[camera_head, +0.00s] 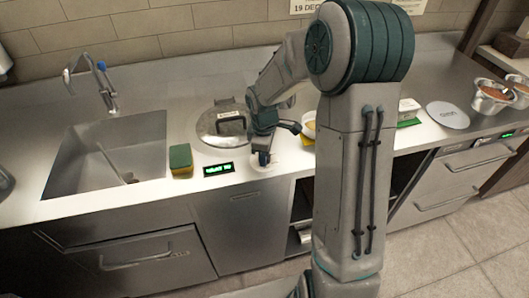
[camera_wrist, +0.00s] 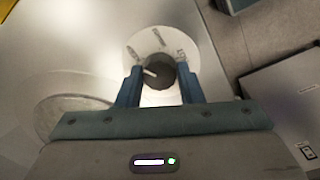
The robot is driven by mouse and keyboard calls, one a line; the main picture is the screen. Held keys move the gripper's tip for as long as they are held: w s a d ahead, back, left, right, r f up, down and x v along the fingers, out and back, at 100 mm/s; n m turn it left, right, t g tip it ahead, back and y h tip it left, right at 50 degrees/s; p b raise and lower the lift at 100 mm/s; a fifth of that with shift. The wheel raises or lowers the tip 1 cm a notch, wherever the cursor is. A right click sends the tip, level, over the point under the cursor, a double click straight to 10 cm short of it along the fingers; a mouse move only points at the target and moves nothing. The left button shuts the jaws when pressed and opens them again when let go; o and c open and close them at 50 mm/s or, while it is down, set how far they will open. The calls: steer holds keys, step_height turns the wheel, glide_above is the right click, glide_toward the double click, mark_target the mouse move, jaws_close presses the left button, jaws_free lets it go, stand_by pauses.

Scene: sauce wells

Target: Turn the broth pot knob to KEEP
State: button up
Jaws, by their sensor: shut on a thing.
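The knob (camera_wrist: 160,82) is dark and round with a white pointer line, seen from above in the wrist view. It sits on a white dial disc (camera_wrist: 152,38) with several small printed labels, too blurred to read for certain. The pointer is toward the picture's left, slightly up. My gripper (camera_wrist: 159,70) is shut on the knob, one blue finger on each side. In the head view my gripper (camera_head: 264,158) is down at the white dial (camera_head: 276,170), hiding the knob. A round metal pot lid (camera_head: 208,128) is set in the counter just behind.
A small green-lit display (camera_head: 219,169) and a yellow-green sponge (camera_head: 180,160) are left of the dial. The sink (camera_head: 110,155) with its tap (camera_head: 104,85) is further left. Bowls (camera_head: 490,97) stand at the far right. My arm hides part of the counter.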

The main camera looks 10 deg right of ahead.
steer(key=shift+w+r, duration=0.1)
steer(key=o, duration=1)
steer(key=shift+c, duration=0.2)
step_height(320, 180, up, 14)
steer(key=shift+s+a+b, duration=0.25)
steer(key=shift+s+b, duration=0.05)
steer(key=shift+s, duration=0.1)
steer(key=shift+s, duration=0.1)
steer(key=s+m+t, duration=0.2)
steer(key=s+m, duration=1)
steer(key=s, duration=0.9)
steer(key=shift+d+r+m, duration=0.2)
steer(key=shift+r+m, duration=0.05)
steer(key=shift+m, duration=0.05)
